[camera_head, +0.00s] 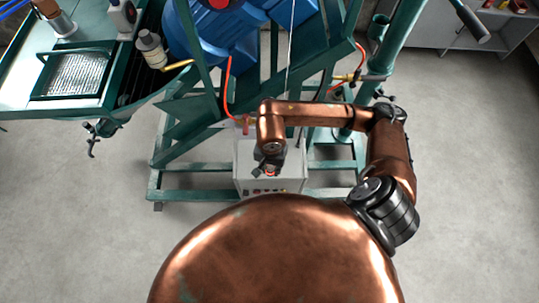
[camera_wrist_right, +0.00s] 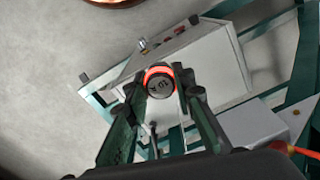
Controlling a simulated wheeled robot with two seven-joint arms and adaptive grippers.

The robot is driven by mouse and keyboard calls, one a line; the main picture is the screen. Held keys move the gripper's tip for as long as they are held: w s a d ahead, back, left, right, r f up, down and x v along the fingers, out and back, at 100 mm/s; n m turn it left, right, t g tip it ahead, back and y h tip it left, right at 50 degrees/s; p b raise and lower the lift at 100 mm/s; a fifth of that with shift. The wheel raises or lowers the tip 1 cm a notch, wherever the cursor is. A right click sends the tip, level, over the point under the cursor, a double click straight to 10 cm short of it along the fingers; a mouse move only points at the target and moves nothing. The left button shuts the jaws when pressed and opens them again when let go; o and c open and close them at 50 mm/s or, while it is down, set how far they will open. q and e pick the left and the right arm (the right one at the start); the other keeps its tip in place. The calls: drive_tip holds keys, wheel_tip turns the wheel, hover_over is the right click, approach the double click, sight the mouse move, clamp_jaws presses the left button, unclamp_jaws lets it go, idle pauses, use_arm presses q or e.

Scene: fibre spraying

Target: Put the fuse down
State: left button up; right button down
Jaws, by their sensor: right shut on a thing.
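My right gripper (camera_wrist_right: 160,95) is shut on the fuse (camera_wrist_right: 159,82), a round part with a dark grey face and a bright red-orange rim, held between the fingertips. In the head view the right gripper (camera_head: 268,166) hangs over a light grey control box (camera_head: 262,181), and a small red spot of the fuse (camera_head: 270,172) shows below it. The grey box (camera_wrist_right: 200,62) also lies behind the fuse in the wrist view. I cannot tell whether the fuse touches the box. My left gripper is not in view.
A green machine frame (camera_head: 185,193) surrounds the box, with a blue drum (camera_head: 215,40) above. An orange hose (camera_head: 229,85) hangs near my right arm. A green worktable (camera_head: 35,100) stands at the left and a grey cabinet (camera_head: 440,35) at the upper right. Open floor lies at both sides.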

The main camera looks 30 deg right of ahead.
drive_tip(key=w+d+f, duration=0.2)
drive_tip(key=w, duration=0.1)
drive_tip(key=w+d+f+b, duration=0.1)
drive_tip(key=w+f, duration=0.2)
drive_tip(key=w+d+f, duration=0.2)
drive_tip(key=w+f, duration=0.1)
drive_tip(key=shift+w+d+f+b, duration=0.15)
drive_tip(key=shift+d+b, duration=0.2)
drive_tip(key=shift+b, duration=0.05)
drive_tip(key=f, duration=0.3)
drive_tip(key=shift+w+d+f+b, duration=0.1)
drive_tip(key=shift+w+f+b, duration=0.1)
drive_tip(key=shift+f+b, duration=0.15)
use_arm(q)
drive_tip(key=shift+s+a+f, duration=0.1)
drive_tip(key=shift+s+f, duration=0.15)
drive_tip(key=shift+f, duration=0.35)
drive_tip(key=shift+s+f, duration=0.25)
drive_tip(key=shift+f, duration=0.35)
use_arm(e)
drive_tip(key=shift+r, duration=0.1)
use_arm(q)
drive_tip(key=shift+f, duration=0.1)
